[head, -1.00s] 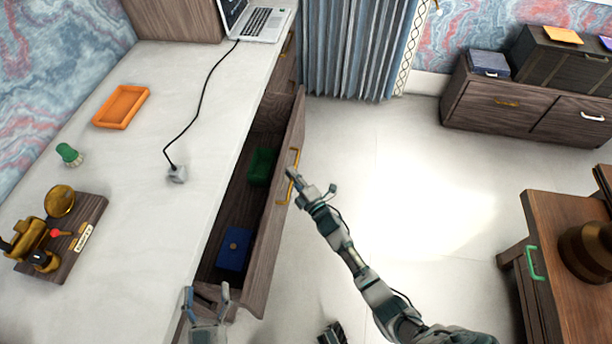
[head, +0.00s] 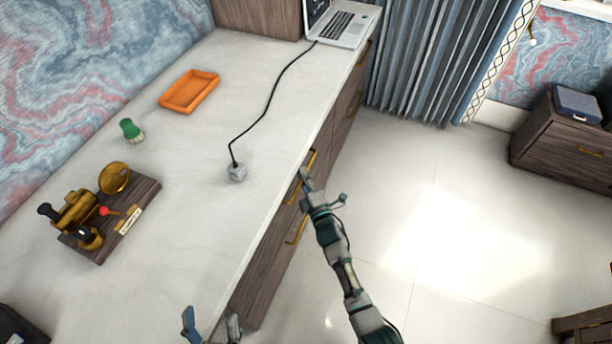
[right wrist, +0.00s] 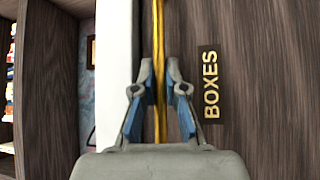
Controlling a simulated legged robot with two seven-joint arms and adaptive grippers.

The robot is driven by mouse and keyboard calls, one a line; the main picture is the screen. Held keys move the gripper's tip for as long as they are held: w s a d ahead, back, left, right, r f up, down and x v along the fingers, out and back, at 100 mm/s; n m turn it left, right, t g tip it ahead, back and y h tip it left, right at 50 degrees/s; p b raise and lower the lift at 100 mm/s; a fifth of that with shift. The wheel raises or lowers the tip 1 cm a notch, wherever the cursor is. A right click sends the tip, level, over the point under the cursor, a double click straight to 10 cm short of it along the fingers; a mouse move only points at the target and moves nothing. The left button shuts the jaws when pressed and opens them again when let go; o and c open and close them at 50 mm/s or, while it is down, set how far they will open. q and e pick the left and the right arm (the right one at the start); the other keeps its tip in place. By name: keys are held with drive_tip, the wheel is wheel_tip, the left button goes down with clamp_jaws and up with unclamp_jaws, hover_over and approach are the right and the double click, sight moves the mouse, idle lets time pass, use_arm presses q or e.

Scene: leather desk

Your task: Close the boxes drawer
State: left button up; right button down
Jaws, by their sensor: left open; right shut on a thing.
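The boxes drawer has a dark wood front (right wrist: 255,90) with a black BOXES label (right wrist: 210,84) in the right wrist view. Its brass handle (right wrist: 159,30) runs between the fingers of my right gripper (right wrist: 160,72), which is shut on it. In the head view my right gripper (head: 307,182) is at this handle on the desk's front. The drawer looks flush with the desk there, and its inside is hidden. My left gripper (head: 210,325) is open and empty at the desk's near corner, partly cut off by the bottom edge.
The white desktop (head: 200,225) holds an orange tray (head: 189,92), a green-topped object (head: 130,130), a brass device on a wooden base (head: 105,215), a grey plug (head: 237,172) and a laptop (head: 343,25). Another brass handle (head: 296,231) sits lower on the front.

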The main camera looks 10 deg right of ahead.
drive_tip(key=shift+f, duration=0.35)
drive_tip(key=shift+a, duration=0.1)
drive_tip(key=c, duration=1.3)
unclamp_jaws()
drive_tip(key=shift+o, duration=0.5)
drive_tip(key=shift+w+f, duration=0.1)
drive_tip(key=shift+r, duration=0.45)
